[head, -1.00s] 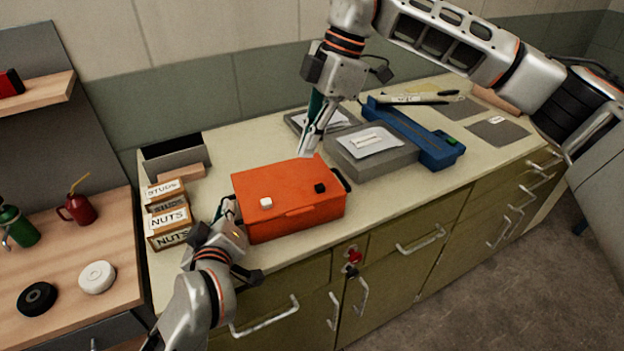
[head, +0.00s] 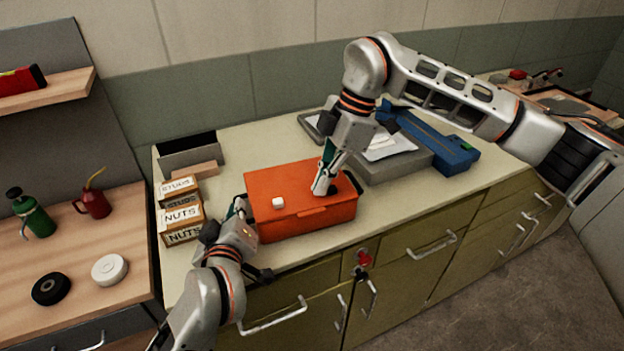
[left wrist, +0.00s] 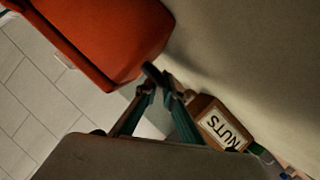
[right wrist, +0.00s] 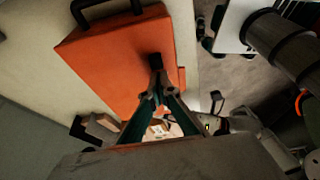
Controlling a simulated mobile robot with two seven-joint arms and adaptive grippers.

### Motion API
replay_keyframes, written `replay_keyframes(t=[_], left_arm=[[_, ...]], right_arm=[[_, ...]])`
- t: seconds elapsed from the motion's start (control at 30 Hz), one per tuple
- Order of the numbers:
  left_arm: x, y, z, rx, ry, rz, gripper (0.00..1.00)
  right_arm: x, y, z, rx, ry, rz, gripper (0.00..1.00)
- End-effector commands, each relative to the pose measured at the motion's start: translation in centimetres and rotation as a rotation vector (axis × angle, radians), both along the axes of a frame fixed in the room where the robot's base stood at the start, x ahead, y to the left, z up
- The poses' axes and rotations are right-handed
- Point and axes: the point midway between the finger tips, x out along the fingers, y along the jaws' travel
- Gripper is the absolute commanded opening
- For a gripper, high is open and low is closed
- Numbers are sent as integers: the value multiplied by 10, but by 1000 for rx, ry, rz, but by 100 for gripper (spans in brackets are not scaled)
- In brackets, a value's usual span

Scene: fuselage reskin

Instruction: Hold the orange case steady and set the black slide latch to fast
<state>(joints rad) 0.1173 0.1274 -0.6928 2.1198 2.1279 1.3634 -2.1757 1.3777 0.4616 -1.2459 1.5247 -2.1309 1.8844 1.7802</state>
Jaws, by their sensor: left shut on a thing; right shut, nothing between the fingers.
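The orange case (head: 300,218) stands closed on the bench; it also fills the upper left of the left wrist view (left wrist: 105,40). My left gripper (head: 242,208) is shut at the case's left end, on what looks like its black end handle (left wrist: 152,72). My right gripper (head: 320,191) is shut and empty, its tips down at the right part of the lid. In the right wrist view the black slide latch (right wrist: 156,60) is right at those tips (right wrist: 157,76); contact is unclear. The head view hides this latch. A white latch (head: 278,203) sits on the lid's left part.
Labelled boxes of studs and nuts (head: 182,215) stand close to the left of the case, near my left gripper. A grey open bin (head: 188,153) is behind them.

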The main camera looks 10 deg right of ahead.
Motion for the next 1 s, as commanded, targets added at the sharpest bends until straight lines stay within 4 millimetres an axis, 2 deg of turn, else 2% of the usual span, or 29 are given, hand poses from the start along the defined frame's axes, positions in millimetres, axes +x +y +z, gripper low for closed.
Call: replay_keyframes(t=[0.47,0.67,1.0], left_arm=[[0,-1,-1,0,2,-1,0],[0,-1,-1,0,2,-1,0],[0,2,-1,1,1,3,0]], right_arm=[[2,-7,0,0,0,-1,0],[7,-28,1,-1,-1,-3,0],[7,-28,0,-2,0,-3,0]])
